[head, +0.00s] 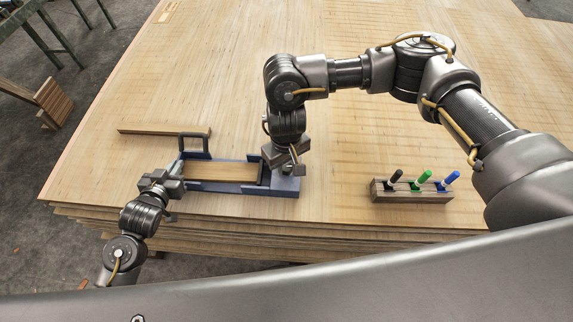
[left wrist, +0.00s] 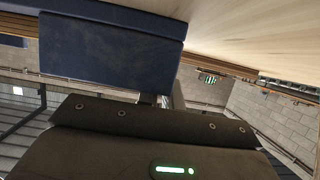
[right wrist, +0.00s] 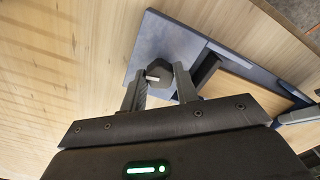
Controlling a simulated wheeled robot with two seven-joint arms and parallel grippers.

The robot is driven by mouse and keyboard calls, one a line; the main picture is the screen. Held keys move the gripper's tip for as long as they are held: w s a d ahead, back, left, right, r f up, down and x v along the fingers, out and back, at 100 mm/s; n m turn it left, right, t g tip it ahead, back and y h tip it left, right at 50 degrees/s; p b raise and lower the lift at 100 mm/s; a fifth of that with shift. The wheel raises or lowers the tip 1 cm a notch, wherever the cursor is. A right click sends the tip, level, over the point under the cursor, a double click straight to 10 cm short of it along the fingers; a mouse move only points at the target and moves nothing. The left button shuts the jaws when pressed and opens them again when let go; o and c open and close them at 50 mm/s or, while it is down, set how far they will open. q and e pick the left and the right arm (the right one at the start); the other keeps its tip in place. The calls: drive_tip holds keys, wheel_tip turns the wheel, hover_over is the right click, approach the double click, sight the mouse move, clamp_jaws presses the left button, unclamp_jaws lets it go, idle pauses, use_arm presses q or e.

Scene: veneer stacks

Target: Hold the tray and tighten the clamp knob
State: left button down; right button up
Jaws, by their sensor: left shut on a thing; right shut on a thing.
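The blue tray (head: 285,187) lies near the front edge of the veneer stack, with a wooden board (head: 222,172) inside it. My left gripper (head: 179,181) is shut on the tray at its left end; the tray's blue side (left wrist: 110,50) fills the upper left of the left wrist view. My right gripper (head: 296,168) points down over the tray's right end. In the right wrist view the dark clamp knob (right wrist: 154,76), with a white mark, sits between the fingers of my right gripper (right wrist: 159,85), which is shut on it. The head view mostly hides the knob.
A loose wood strip (head: 163,130) lies behind the tray. A wooden holder (head: 424,196) with a black, a green and a blue handled item stands to the right. The stack's front edge (head: 330,228) is close to the tray. The back of the top sheet is clear.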

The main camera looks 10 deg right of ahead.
drive_tip(key=o, duration=0.7)
drive_tip(key=shift+c, duration=0.2)
drive_tip(key=shift+r, duration=3)
wheel_tip(320, 180, up, 7)
